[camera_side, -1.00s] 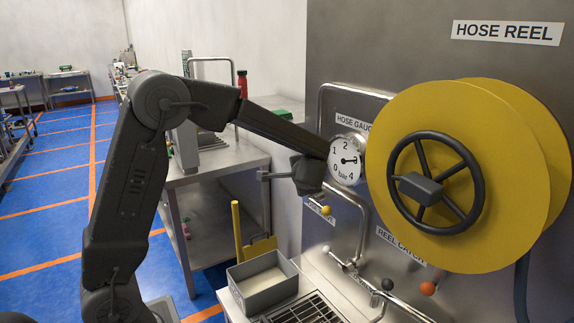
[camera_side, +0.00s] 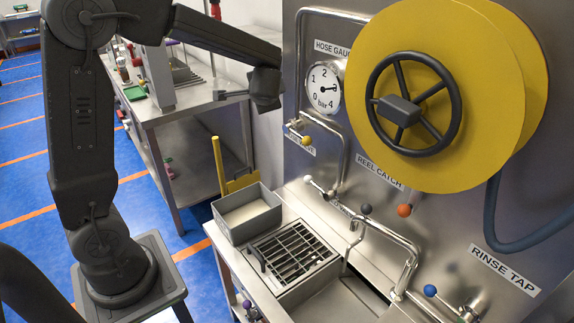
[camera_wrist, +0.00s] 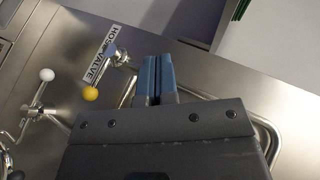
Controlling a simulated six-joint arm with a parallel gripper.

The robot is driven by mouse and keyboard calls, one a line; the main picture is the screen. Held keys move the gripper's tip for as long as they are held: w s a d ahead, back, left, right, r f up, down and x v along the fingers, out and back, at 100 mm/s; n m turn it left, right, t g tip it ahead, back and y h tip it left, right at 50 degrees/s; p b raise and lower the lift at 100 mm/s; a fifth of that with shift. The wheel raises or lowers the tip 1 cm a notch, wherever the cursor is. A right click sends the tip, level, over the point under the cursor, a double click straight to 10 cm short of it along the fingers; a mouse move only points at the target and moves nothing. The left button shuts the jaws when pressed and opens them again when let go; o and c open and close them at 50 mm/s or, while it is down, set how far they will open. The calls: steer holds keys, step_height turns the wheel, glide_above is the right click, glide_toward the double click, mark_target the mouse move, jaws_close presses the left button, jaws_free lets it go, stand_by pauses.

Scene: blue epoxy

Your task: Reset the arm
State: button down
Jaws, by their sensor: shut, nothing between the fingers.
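My gripper (camera_side: 220,95) is in the side view at the end of my raised arm, left of the round hose gauge (camera_side: 323,90), in free air. In the wrist view its two blue fingers (camera_wrist: 159,68) lie close together, shut, with nothing seen between them. Beyond them is the steel panel with the HOSE VALVE label (camera_wrist: 101,55) and a yellow knob (camera_wrist: 90,94). The fingers appear clear of the panel, though their distance from it is hard to judge.
The yellow hose reel (camera_side: 500,130) with its black handwheel stands right of the gauge. A pipe loop (camera_side: 299,60) rises beside the gauge. Below are a grey tray (camera_side: 262,222), a grate (camera_side: 292,250) and colour-knobbed levers. A steel bench (camera_side: 205,105) stands behind my arm.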

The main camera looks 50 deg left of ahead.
steer(key=s+d+r+n+h, duration=0.1)
steer(key=s+d+n+h, duration=0.2)
steer(key=s+d+h, duration=0.7)
steer(key=s+d, duration=1.1)
steer(key=s, duration=0.2)
steer(key=shift+h, duration=0.3)
